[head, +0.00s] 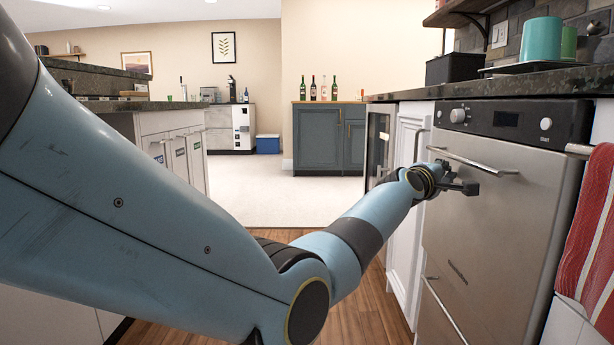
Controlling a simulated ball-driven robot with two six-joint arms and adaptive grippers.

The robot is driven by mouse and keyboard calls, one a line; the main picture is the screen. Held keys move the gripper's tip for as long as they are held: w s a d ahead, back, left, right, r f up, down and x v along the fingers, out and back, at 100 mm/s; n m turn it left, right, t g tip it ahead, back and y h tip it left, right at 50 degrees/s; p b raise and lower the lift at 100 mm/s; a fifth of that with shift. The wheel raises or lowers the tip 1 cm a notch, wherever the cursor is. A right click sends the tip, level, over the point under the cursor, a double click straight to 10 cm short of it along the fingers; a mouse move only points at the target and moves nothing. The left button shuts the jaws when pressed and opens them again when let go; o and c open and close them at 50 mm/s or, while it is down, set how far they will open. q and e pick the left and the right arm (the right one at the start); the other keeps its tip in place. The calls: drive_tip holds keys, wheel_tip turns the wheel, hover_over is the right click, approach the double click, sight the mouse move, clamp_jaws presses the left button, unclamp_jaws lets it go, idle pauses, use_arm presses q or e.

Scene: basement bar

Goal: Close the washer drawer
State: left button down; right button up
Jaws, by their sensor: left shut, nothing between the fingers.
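The washer (492,220) is a steel-fronted appliance under the dark counter on the right, with a black control strip, two white knobs and a bar handle (474,160). Its front panel looks flush or nearly flush with the control strip. A lower drawer front with its own handle (445,308) shows below. My left gripper (468,187) is shut and empty, at the upper left of the front panel just below the bar handle. I cannot tell whether it touches the panel. My right gripper is not in view.
A red striped towel (592,235) hangs right of the washer. White cabinet doors (408,200) stand left of it. A teal canister (541,38) sits on a tray on the counter. The wooden floor (365,310) ahead is clear; an island (170,140) stands left.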

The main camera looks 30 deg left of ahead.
use_arm(q)
drive_tip(key=shift+w+d, duration=0.75)
drive_tip(key=shift+d, duration=0.25)
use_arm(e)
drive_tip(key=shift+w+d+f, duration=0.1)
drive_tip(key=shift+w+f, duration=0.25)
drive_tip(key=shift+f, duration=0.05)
use_arm(q)
drive_tip(key=shift+d+r, duration=0.1)
drive_tip(key=shift+r, duration=0.1)
